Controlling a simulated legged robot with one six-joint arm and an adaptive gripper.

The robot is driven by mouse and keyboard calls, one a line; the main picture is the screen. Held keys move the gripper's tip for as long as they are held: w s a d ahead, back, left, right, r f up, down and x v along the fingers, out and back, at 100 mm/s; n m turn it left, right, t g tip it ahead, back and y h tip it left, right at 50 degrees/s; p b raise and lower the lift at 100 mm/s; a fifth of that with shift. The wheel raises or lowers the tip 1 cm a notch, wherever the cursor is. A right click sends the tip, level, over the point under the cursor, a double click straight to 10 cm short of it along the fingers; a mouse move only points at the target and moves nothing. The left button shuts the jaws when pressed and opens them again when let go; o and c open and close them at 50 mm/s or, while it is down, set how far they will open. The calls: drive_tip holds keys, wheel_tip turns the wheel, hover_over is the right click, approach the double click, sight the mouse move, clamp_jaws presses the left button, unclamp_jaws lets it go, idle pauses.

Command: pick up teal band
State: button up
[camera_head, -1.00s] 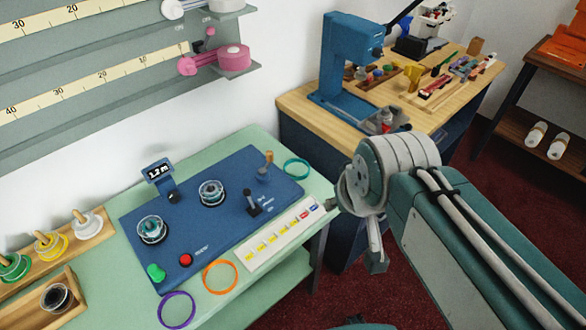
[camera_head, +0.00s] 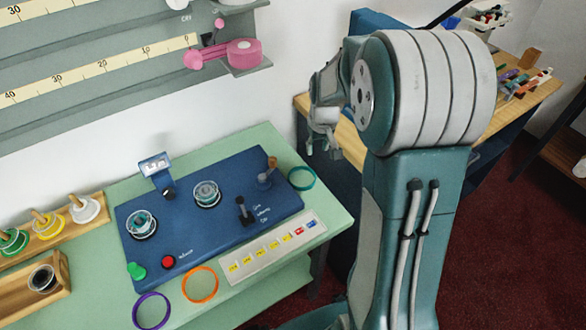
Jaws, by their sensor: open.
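The teal band (camera_head: 301,179) is a thin ring lying at the right end of the pale green counter (camera_head: 322,197), beside the right edge of the blue panel (camera_head: 205,215). My gripper (camera_head: 318,145) is raised above and a little to the right of the band in the picture. It is open, seen from the side, and nothing shows between its fingers. My arm's large rounded joint stands to the right of it.
An orange band (camera_head: 200,285) and a purple band (camera_head: 151,311) lie at the counter's front. A lever (camera_head: 268,173) rises from the panel near the teal band. A strip of coloured labels (camera_head: 272,246) lies in front. A wooden workbench (camera_head: 510,110) stands behind my arm.

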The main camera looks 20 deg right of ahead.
wheel_tip(320, 180, down, 2)
drive_tip(key=w+d, duration=0.1)
drive_tip(key=w, duration=0.1)
hover_over(315, 175)
drive_tip(key=a, duration=0.2)
drive_tip(key=f, duration=0.4)
drive_tip(key=shift+s+d+f, duration=0.15)
drive_tip(key=shift+d+f, duration=0.05)
drive_tip(key=shift+f, duration=0.45)
drive_tip(key=shift+d+f, duration=0.25)
drive_tip(key=shift+d, duration=0.05)
drive_tip(key=f, duration=0.2)
drive_tip(key=d+f, duration=0.1)
drive_tip(key=f, duration=0.1)
drive_tip(key=shift+f, duration=0.35)
drive_tip(key=shift+a+f, duration=0.1)
drive_tip(key=shift+a, duration=0.3)
drive_tip(key=shift+d, duration=0.1)
drive_tip(key=c, duration=0.5)
drive_tip(key=shift+d, duration=0.2)
clamp_jaws()
